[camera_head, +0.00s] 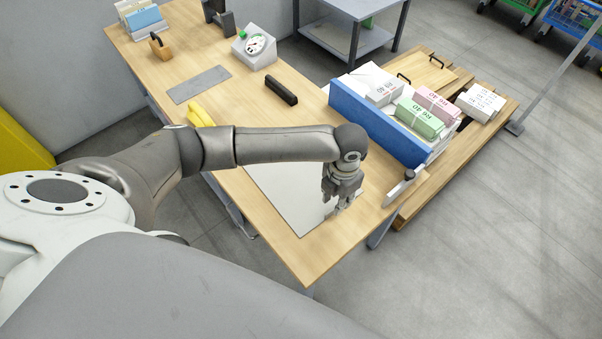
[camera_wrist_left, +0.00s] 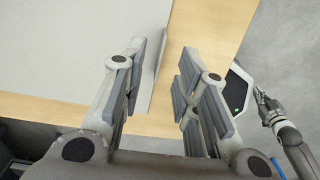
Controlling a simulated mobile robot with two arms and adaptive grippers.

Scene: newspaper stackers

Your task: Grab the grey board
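A large light grey board (camera_head: 283,190) lies flat on the wooden table, partly hidden by my left arm. My left gripper (camera_head: 340,207) points down at the board's right edge. In the left wrist view, the board (camera_wrist_left: 60,50) fills the upper left, and its edge runs between the two spread fingers of the left gripper (camera_wrist_left: 163,95). The fingers are open and apart; whether one touches the board I cannot tell. A dark arm end, seemingly my right gripper (camera_wrist_left: 268,105), shows small at the right of that view. Its finger state is unclear.
A smaller, darker grey plate (camera_head: 198,84) lies farther back on the table (camera_head: 225,110). A black bar (camera_head: 281,90), yellow object (camera_head: 200,116) and dial device (camera_head: 254,47) are nearby. A blue-sided tray (camera_head: 375,122) with paper bundles stands right of the board.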

